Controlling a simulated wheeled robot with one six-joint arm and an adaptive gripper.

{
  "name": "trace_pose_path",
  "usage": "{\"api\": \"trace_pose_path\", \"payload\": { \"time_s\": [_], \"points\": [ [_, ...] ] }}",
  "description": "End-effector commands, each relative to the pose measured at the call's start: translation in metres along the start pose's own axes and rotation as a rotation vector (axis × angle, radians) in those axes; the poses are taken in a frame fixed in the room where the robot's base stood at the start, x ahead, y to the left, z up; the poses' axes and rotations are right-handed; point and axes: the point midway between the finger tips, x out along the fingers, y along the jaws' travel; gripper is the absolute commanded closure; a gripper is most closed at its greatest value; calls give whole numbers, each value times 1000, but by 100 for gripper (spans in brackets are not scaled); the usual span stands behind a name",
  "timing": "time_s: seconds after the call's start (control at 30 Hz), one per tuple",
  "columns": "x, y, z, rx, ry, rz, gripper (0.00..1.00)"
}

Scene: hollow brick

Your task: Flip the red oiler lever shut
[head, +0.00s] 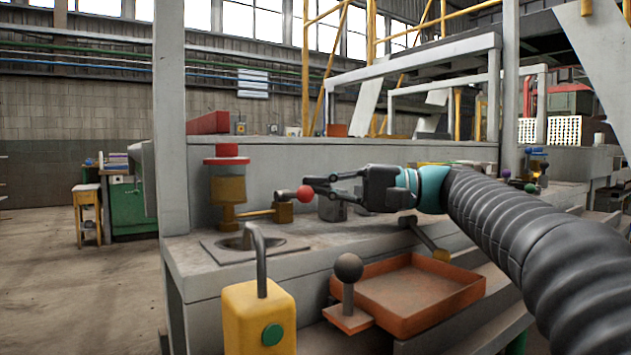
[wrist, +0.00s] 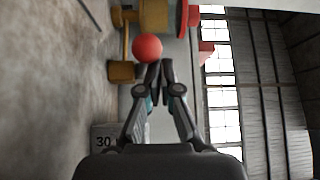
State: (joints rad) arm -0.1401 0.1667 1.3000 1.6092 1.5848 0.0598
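The oiler (head: 228,188) has a brass body and a red cap, and stands on the bench at left. A brass pipe runs from it to a small brass block (head: 283,212). The lever's red ball (head: 305,195) sits at the end of a short arm above and right of that block. My gripper (head: 314,184) reaches in from the right, its fingertips together and empty. In the wrist view, the red ball (wrist: 147,47) is just beyond and left of the fingertips (wrist: 160,68). I cannot tell whether they touch.
A yellow can (head: 258,318) with a bent spout stands in front. A dark ball-topped handle (head: 348,270) rises beside an orange tray (head: 425,312). A grey block marked 30 (wrist: 104,138) is near my gripper. A low wall backs the bench.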

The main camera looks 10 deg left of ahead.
Motion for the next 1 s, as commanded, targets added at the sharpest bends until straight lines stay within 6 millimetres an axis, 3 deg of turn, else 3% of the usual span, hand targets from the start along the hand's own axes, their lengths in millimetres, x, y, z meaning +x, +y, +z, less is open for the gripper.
{"api": "trace_pose_path", "payload": {
  "time_s": [0.67, 0.83, 1.0],
  "points": [
    [2, 6, 4, 3, -17, 8, 100],
    [-14, 6, 3, 3, -13, 8, 100],
    [-48, 4, 0, 2, -4, 5, 100]
  ]
}}
